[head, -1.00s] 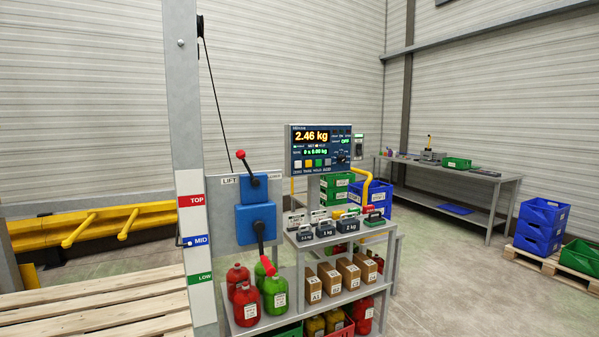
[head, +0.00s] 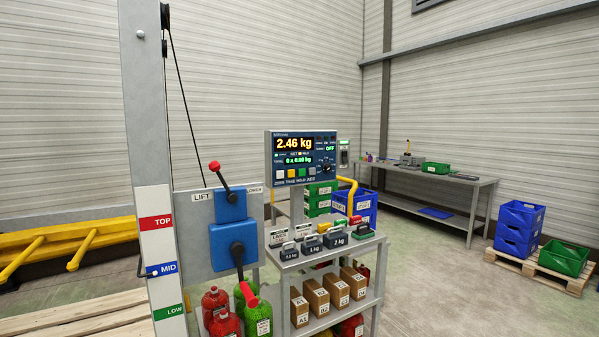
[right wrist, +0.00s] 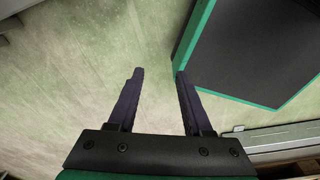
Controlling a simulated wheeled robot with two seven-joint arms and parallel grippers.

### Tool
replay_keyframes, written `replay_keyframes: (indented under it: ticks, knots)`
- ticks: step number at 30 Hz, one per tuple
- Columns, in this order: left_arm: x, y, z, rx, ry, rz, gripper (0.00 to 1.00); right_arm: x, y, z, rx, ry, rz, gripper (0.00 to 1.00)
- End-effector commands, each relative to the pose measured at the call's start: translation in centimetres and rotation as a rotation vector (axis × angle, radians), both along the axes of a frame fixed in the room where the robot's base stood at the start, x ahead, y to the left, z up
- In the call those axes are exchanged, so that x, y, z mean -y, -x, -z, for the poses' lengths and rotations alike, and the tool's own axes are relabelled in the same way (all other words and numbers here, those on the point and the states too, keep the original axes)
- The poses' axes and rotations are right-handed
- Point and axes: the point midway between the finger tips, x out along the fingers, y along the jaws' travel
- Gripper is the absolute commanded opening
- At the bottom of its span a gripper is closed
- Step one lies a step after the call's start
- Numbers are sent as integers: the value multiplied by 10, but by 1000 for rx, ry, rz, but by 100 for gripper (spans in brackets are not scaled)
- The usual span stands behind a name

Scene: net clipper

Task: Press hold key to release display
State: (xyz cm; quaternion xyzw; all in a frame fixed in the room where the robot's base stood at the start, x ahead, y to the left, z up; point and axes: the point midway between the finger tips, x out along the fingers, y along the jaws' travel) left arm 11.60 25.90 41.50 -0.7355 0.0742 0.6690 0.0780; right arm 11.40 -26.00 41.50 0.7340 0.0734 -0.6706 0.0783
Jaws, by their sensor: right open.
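The scale display (head: 303,157) stands on a post above the shelf rack and faces me. It reads 2.46 kg in amber, with a green line of 0 x 0.00 kg below. A row of small keys runs along its lower edge. My right gripper (right wrist: 160,75) is open and empty in the right wrist view, above bare floor and away from the keys. Neither gripper shows in the head view.
A lift panel (head: 222,262) with red-knobbed levers stands left of the display. Weights (head: 335,238) sit on the shelf top below it. In the right wrist view, a dark green-edged panel (right wrist: 255,55) lies close right of the fingers. Open floor (head: 440,285) lies right.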

Motion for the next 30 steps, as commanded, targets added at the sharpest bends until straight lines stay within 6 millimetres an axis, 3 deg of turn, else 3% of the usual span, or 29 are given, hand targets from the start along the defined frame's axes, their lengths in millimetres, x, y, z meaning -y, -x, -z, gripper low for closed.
replay_keyframes:
  ticks: [2,4,6,7,30]
  knots:
    - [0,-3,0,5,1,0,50,0,-1,0,2,0,0,50]
    - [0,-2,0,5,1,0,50,0,-1,0,2,0,0,31]
    - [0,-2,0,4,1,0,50,0,-1,0,3,0,0,4]
    - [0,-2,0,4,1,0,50,0,-1,0,3,0,0,0]
    - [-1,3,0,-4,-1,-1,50,0,-1,0,1,0,-1,0]
